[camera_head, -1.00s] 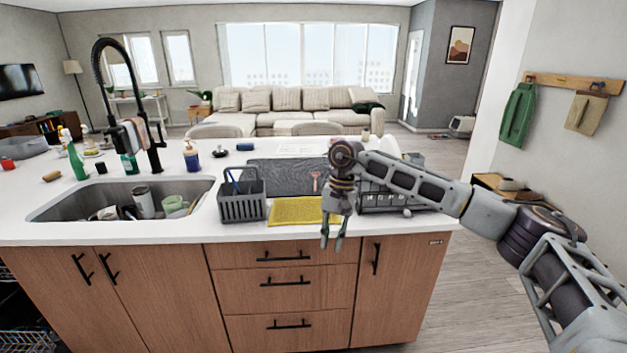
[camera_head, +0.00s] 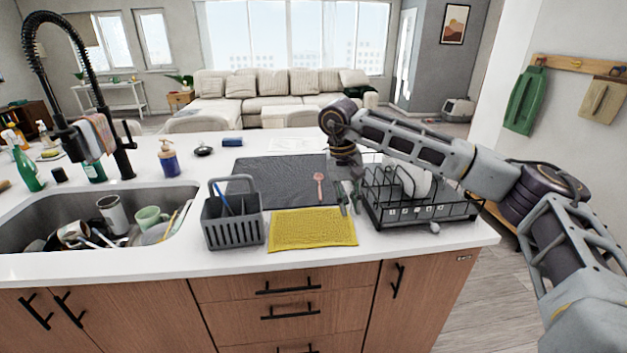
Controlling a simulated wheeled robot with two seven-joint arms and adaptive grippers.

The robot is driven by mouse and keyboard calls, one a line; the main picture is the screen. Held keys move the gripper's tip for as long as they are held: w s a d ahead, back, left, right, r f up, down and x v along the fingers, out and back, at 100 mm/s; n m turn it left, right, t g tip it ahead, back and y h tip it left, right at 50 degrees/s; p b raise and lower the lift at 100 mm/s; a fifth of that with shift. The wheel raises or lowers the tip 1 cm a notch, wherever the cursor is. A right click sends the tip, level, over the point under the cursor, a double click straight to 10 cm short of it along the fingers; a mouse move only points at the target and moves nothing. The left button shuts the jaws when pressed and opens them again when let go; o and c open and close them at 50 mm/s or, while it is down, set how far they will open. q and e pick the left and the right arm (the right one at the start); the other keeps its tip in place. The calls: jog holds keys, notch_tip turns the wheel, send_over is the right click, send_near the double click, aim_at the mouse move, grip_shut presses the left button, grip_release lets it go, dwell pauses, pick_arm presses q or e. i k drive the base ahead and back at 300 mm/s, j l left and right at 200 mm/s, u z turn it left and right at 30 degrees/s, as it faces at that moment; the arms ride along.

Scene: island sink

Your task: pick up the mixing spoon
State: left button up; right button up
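A small pink spoon-like utensil (camera_head: 319,186), which may be the mixing spoon, lies on the dark drying mat (camera_head: 270,181) with its wide end away from me. My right gripper (camera_head: 347,202) points down just right of it, over the mat's right edge. Its two fingers are apart with nothing visible between them, and it does not appear to touch the utensil. Several utensils also lie among the dishes in the sink (camera_head: 188,193), partly hidden. My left gripper is out of view.
A black dish rack (camera_head: 420,213) with white plates stands close right of my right gripper. A yellow cloth (camera_head: 312,229) lies in front of the mat. A grey caddy (camera_head: 234,234) stands to the left. A soap bottle (camera_head: 168,160) is behind the sink.

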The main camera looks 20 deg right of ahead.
aim_at(319, 178)
jog(key=i, duration=1)
